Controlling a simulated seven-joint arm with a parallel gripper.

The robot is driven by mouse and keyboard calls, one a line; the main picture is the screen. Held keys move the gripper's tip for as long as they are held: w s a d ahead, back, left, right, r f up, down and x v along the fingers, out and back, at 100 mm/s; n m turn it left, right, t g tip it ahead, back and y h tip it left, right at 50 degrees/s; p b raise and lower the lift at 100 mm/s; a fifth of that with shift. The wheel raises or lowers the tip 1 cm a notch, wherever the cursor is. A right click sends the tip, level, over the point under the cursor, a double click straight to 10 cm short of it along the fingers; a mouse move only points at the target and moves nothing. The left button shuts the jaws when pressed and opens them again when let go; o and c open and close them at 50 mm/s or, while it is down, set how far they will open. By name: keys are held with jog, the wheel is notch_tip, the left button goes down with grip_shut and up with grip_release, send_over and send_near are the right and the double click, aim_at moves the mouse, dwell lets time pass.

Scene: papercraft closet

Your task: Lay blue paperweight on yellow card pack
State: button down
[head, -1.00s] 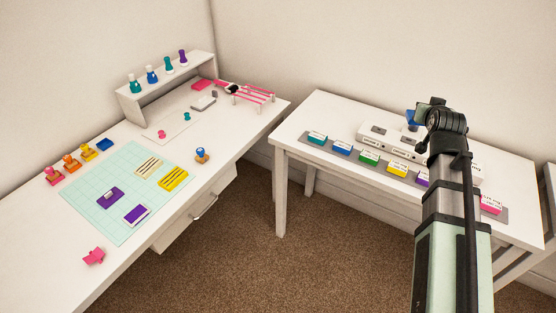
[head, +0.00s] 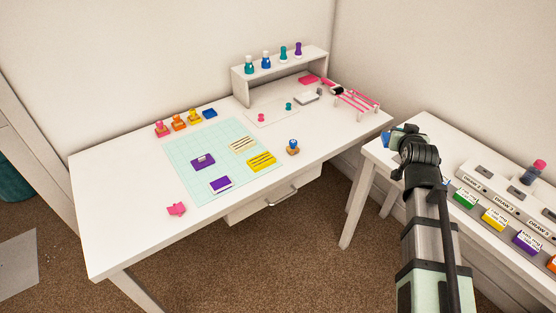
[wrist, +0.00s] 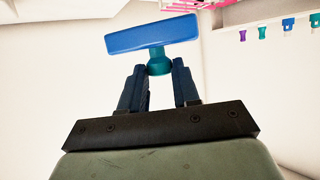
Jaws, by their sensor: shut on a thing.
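In the wrist view, my gripper (wrist: 159,72) is shut on the teal knob of the blue paperweight (wrist: 152,35). Its blue slab sticks out beyond the fingertips. In the head view, my gripper (head: 396,140) is over the left end of the right table, and the paperweight is mostly hidden by the wrist there. The yellow card pack (head: 262,161) lies on the pale green mat (head: 215,140) on the left desk, well left of my gripper. It has dark stripes, and its top looks clear.
A blue-topped stamp (head: 293,146) stands right of the mat. A pink wire rack (head: 357,99) and a raised shelf (head: 280,72) are at the back.

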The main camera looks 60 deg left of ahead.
jog(key=s+a+f+n+g+y, duration=0.2)
jog(key=s+a+f+n+g, duration=0.15)
jog(key=s+a, duration=1.15)
jog(key=s+a+f+n+g+y, duration=0.2)
jog(key=s+a+n+g, duration=0.2)
jog(key=s+a, duration=1.1)
jog(key=shift+n+g, duration=0.35)
jog(key=shift+g, duration=0.1)
jog(key=shift+w+a+f, duration=0.25)
jog(key=shift+w+f, duration=0.1)
jog(key=shift+f, duration=1.4)
jog(key=shift+w+a+f, duration=0.25)
jog(key=shift+w+f, duration=0.05)
jog(key=shift+f, duration=1.4)
jog(key=shift+w+a+f, duration=0.25)
jog(key=shift+w+f, duration=0.1)
jog(key=shift+f, duration=1.4)
jog(key=shift+f, duration=0.1)
jog(key=c, duration=0.8)
grip_release()
